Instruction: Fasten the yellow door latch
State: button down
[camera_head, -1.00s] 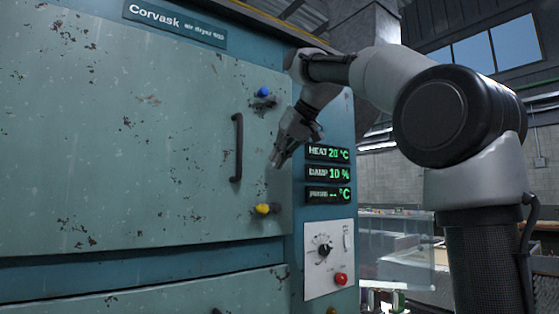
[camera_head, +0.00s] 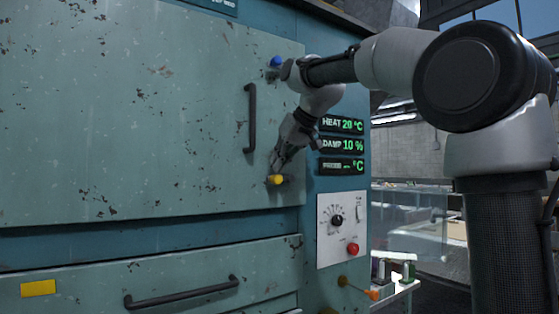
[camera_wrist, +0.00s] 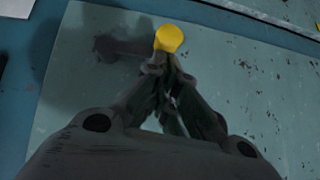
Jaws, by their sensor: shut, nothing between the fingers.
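The yellow latch (camera_head: 275,180) is a round yellow knob at the lower right corner of the upper green door (camera_head: 150,110). It also shows in the wrist view (camera_wrist: 168,38), just beyond my fingertips. My gripper (camera_head: 276,164) is shut and empty, pointing down just above the yellow knob. In the wrist view my fingertips (camera_wrist: 160,66) come together right beside the knob's edge; I cannot tell whether they touch it. A dark shape, latch arm or shadow, lies left of the knob there.
A dark vertical handle (camera_head: 251,118) stands left of my gripper. Right of the door are green readouts (camera_head: 342,145) and a white panel (camera_head: 341,228) with a black dial and a red button. A drawer with a dark handle (camera_head: 182,292) lies below.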

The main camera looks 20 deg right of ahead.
jog(key=shift+a+f+h, duration=0.15)
jog(key=shift+f+h, duration=0.05)
jog(key=shift+h, duration=0.1)
